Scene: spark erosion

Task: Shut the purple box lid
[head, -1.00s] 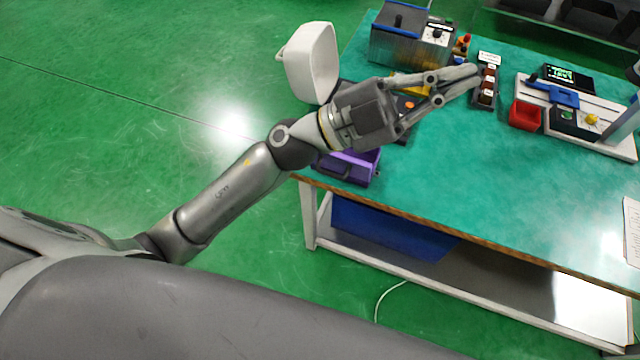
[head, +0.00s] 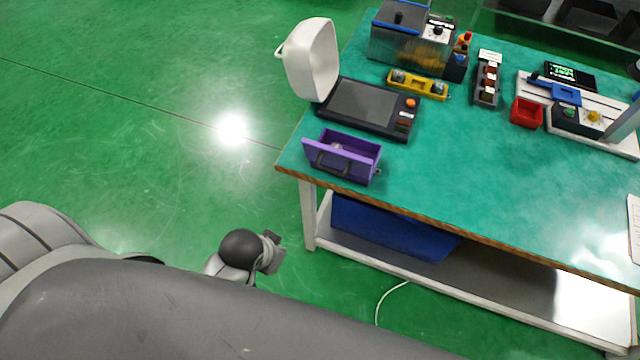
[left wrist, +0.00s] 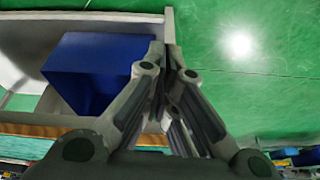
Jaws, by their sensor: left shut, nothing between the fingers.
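The purple box (head: 363,147) stands at the table's near left corner in the head view. Its inside shows, so it is open. Its purple lid (head: 352,166), with a dark handle, leans outward on the box's near side. My left gripper (left wrist: 172,72) is shut and empty in the left wrist view. In the head view, only my left wrist end shows, low beside the table and well apart from the box; the fingers cannot be made out there. My right gripper is in neither view.
A dark panel (head: 365,104) lies behind the box, with a white bin-like container (head: 312,62) at its left. A yellow level (head: 418,84) and a red tray (head: 527,112) are farther back. A blue bin (head: 385,228) sits under the table. The front middle of the tabletop is clear.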

